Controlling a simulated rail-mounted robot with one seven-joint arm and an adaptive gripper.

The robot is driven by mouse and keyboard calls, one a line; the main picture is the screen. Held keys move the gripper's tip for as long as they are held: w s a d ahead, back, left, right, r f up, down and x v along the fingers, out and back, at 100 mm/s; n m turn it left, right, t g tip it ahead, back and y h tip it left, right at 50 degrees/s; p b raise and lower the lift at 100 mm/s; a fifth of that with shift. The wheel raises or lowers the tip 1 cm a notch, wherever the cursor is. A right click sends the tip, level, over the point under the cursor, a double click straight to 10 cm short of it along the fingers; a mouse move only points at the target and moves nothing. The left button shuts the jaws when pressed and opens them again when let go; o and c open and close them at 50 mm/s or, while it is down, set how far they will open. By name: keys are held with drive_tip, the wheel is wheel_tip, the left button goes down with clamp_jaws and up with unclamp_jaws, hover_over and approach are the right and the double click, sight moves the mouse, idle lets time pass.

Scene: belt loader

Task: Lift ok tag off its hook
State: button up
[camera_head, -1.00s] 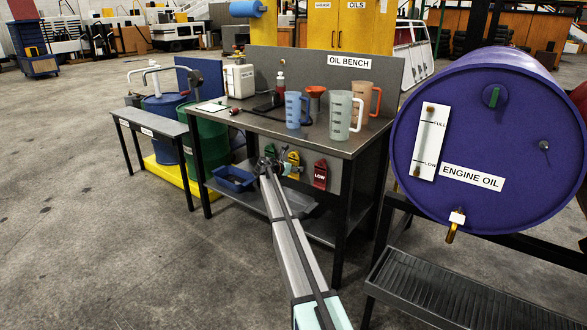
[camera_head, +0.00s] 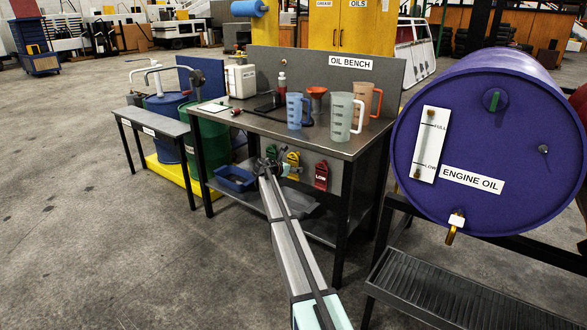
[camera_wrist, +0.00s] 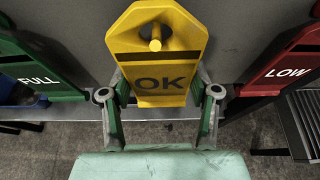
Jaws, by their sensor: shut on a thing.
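The yellow OK tag (camera_wrist: 160,40) hangs upright on the wall panel in the middle of the wrist view. A yellow peg, its hook (camera_wrist: 155,40), sticks out through the hole in the tag's upper part. My gripper (camera_wrist: 161,88) is shut on the tag's lower part, with one finger at each side edge. In the head view, my gripper (camera_head: 268,165) is below the bench top, and the OK tag (camera_head: 293,159) shows just beyond it, partly hidden.
The green FULL tag (camera_wrist: 38,68) hangs to the left and the red LOW tag (camera_wrist: 285,66) to the right. The bench top (camera_head: 250,122) is above, bearing jugs. A blue tray (camera_head: 236,180) sits on the lower shelf. The purple engine oil drum (camera_head: 480,130) stands at right.

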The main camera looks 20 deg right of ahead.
drive_tip(key=shift+s+a, duration=0.1)
drive_tip(key=shift+a, duration=0.05)
drive_tip(key=shift+p+v, duration=0.6)
drive_tip(key=shift+v, duration=0.4)
drive_tip(key=shift+a, duration=0.15)
drive_tip(key=shift+s+a+p, duration=0.45)
drive_tip(key=shift+s+a, duration=0.2)
drive_tip(key=shift+a, duration=0.35)
drive_tip(key=shift+s+a+p, duration=0.4)
drive_tip(key=shift+s+a, duration=0.2)
drive_tip(key=shift+a, duration=0.4)
